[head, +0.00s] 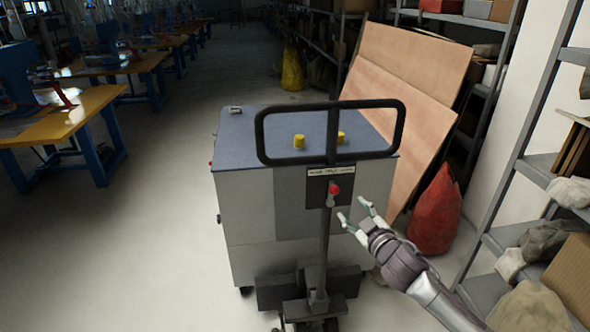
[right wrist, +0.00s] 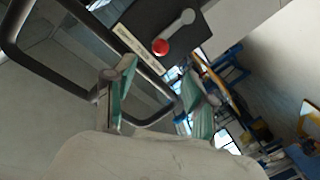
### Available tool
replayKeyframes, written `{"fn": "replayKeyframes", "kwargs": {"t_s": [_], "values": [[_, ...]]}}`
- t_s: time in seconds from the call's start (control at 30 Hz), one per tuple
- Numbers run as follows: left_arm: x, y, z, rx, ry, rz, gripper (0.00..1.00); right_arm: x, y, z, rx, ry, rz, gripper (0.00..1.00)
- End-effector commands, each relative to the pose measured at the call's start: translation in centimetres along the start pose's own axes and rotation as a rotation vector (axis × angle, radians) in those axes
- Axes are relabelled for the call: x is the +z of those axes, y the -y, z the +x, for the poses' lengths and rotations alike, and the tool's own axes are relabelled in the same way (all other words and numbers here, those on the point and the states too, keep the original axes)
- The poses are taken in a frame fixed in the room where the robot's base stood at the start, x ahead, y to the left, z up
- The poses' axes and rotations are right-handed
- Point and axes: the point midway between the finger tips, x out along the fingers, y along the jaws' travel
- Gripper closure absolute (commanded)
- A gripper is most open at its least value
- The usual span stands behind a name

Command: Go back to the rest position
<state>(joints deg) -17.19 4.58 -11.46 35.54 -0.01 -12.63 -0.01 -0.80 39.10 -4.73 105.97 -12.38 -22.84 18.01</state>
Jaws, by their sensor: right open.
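My right gripper (head: 354,214) is open and empty in the head view, at the right of the cart's handle post. In the right wrist view its two fingers (right wrist: 158,98) stand apart with nothing between them. In front of it is a grey cart (head: 255,215) with a blue-grey top, a black loop handle (head: 330,104) and a red knob (head: 334,189) on a small panel. The red knob also shows in the right wrist view (right wrist: 160,47), beyond the fingertips. My left gripper is not in view.
Two yellow cylinders (head: 299,142) stand on the cart top. A metal shelf (head: 505,237) with boxes and sacks is close on the right. A red sack (head: 436,212) and leaning wooden boards (head: 400,110) are behind the arm. Workbenches (head: 75,118) line the left; the floor between is clear.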

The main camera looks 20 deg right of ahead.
Motion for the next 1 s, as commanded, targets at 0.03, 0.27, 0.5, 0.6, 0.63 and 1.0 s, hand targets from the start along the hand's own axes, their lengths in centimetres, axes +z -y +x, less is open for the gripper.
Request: {"fn": "replayKeyframes", "kwargs": {"t_s": [0.03, 0.27, 0.5, 0.6, 0.63, 1.0], "values": [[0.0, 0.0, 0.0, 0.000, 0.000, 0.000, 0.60, 0.0, 0.0, 0.0, 0.000, 0.000, 0.000, 0.45], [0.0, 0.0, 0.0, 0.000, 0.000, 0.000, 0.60, 4.4, 1.9, 0.2, -0.021, 0.081, 0.023, 0.45], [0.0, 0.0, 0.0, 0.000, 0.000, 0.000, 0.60, 19.4, 10.0, -2.6, -0.112, 0.362, 0.091, 0.45], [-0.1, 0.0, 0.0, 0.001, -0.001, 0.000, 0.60, 25.2, 14.2, -5.4, -0.159, 0.480, 0.119, 0.45], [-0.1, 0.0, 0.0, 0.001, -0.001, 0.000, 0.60, 26.9, 15.5, -6.4, -0.173, 0.515, 0.127, 0.45], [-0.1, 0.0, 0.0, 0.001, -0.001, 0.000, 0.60, 42.0, 31.6, -24.1, -0.376, 0.922, 0.207, 0.45]]}}
